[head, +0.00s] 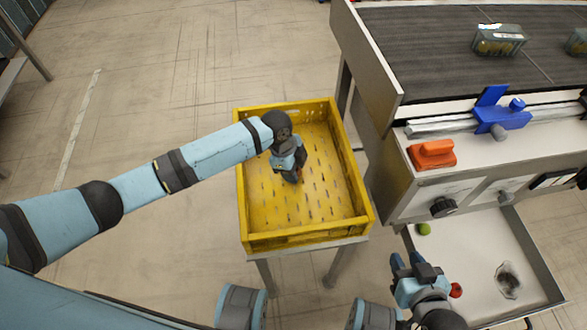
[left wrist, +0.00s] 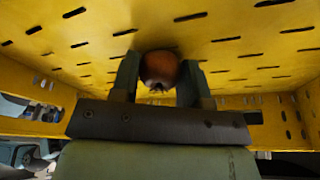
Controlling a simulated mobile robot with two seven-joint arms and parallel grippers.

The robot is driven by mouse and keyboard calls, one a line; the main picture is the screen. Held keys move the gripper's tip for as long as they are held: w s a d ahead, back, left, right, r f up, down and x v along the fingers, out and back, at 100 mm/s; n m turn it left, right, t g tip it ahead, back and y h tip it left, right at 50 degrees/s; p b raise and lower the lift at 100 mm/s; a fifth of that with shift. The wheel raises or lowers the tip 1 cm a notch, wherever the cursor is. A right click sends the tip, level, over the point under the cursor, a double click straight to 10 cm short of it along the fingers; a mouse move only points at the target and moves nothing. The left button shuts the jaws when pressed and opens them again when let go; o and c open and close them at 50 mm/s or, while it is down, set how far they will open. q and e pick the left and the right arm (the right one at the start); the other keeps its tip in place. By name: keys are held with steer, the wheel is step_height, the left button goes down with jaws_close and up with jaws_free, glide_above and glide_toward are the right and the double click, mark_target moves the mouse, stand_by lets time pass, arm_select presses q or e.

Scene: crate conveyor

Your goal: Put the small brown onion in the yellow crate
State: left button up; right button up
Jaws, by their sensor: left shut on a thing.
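The yellow crate (head: 247,215) stands on a stand in the middle of the head view, with a slotted floor and no other item visible inside. My left gripper (head: 294,176) reaches down into it and is shut. In the left wrist view the small brown onion (left wrist: 160,68) sits between the two fingers, with the yellow crate's slotted floor (left wrist: 240,50) close beyond it. In the head view the gripper mostly hides the onion. Whether the onion touches the floor I cannot tell. My right gripper (head: 407,262) is over the white tray, its fingers apart and empty.
The white tray (head: 480,250) at lower right holds a green round item (head: 424,229), a red item (head: 456,290) and a dark patch or item (head: 508,280). A conveyor (head: 440,50) with clear boxes (head: 498,40) runs at upper right. An orange-red block (head: 432,154) sits on its ledge.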

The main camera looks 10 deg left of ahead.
steer(key=shift+r, duration=0.15)
arm_select(q)
steer(key=o, duration=0.9)
steer(key=shift+f, duration=0.1)
steer(key=shift+c, duration=0.2)
steer(key=shift+o, duration=0.2)
arm_select(e)
steer(key=shift+f, duration=0.25)
steer(key=shift+f, duration=0.1)
arm_select(q)
steer(key=p+v, duration=0.2)
steer(key=v, duration=1)
steer(key=shift+r, duration=0.2)
arm_select(e)
steer(key=shift+s+d, duration=0.2)
steer(key=shift+r, duration=0.25)
arm_select(q)
steer(key=shift+s+f, duration=0.1)
